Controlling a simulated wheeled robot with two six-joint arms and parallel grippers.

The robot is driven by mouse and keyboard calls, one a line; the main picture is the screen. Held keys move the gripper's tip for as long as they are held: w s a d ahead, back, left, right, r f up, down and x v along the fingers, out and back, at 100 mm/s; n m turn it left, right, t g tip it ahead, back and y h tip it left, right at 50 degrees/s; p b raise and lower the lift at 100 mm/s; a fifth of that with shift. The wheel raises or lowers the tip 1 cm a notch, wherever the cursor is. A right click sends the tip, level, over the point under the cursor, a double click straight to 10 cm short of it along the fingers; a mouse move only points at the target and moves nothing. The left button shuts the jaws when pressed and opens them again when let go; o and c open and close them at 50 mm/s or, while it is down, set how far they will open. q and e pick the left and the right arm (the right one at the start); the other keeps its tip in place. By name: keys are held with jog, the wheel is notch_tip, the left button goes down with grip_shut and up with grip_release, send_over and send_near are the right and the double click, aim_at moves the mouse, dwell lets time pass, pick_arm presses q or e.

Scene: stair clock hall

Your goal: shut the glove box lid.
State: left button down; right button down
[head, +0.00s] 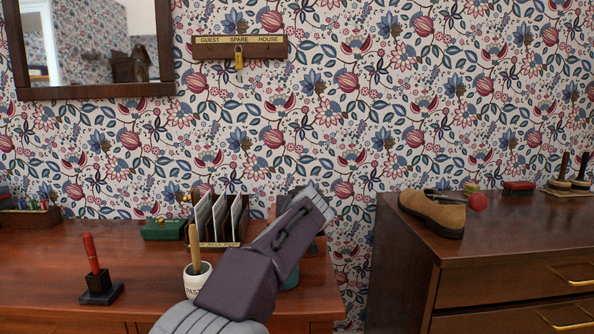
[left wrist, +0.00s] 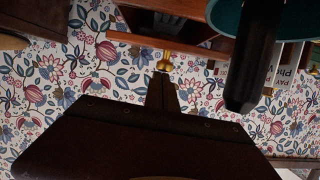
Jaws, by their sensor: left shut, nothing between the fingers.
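The glove box (left wrist: 180,7) is reddish-brown wood, near the top of the left wrist view. Its lid (left wrist: 125,38) shows as a thin raised strip with a brass knob (left wrist: 165,62) and a dark gap beside it, so it looks open. In the head view a reddish-brown part of the box (head: 283,204) shows at the desk's back right; my left gripper (head: 298,225) hides most of it. In the left wrist view the gripper's fingers (left wrist: 163,90) are shut and empty, their tips close to the knob. I cannot tell whether they touch it. My right gripper is not in view.
A letter rack (head: 222,244) and a paste pot (head: 198,284) stand left of my arm. A teal vessel (left wrist: 232,12) is close to the box. A green box (head: 164,230) and red-handled stamp (head: 91,255) are farther left. A dresser (head: 480,255) stands right, across a gap.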

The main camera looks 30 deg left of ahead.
pick_arm(q)
jog(key=shift+s+f+b, duration=0.15)
jog(key=shift+f+b, duration=0.2)
jog(key=shift+b, duration=0.35)
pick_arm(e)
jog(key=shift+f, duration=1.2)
pick_arm(q)
jog(key=shift+r, duration=0.1)
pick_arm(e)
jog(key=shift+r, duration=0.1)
